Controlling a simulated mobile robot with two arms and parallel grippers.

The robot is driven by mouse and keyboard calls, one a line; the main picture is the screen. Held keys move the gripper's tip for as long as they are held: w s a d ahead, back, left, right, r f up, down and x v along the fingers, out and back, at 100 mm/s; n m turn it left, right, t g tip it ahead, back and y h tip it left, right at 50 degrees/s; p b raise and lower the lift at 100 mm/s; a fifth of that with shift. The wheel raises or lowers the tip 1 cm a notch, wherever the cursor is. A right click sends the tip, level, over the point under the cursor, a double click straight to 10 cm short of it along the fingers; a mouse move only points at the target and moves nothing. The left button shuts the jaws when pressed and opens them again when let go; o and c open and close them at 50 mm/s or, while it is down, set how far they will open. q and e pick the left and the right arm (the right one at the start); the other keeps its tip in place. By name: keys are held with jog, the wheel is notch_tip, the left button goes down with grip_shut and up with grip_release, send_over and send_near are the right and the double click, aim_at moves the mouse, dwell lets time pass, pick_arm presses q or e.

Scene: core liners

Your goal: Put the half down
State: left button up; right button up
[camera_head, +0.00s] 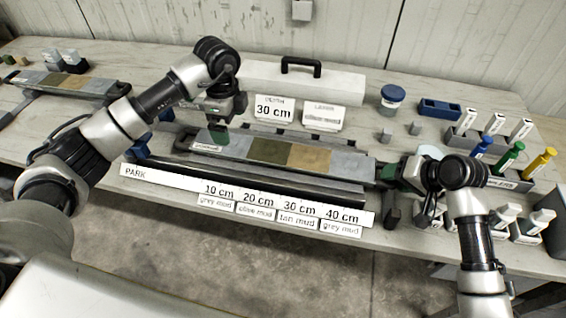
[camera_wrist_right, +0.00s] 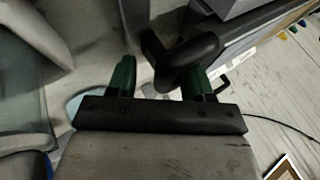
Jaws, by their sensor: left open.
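The liner half (camera_head: 231,144) is a long grey tray with grey, olive, tan and grey mud sections. It lies lengthwise along a dark cradle (camera_head: 250,175) in the head view; whether it fully rests there I cannot tell. My left gripper (camera_head: 219,136) is open over the half's left end. My right gripper (camera_head: 398,178) is at the right end. In the right wrist view its green fingers (camera_wrist_right: 160,82) stand apart, with a dark rounded handle (camera_wrist_right: 190,52) between or just beyond them. Whether they grip it is unclear.
A PARK and depth strip (camera_head: 165,182) runs along the table's front edge. A white case (camera_head: 340,85) and 30 cm sign (camera_head: 274,109) stand behind. Bottles and coloured markers (camera_head: 509,157) crowd the right. Another core tray (camera_head: 65,83) lies far left.

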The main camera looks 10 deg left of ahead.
notch_tip(320, 180, up, 10)
jog(key=shift+f, duration=0.1)
dwell(0.4)
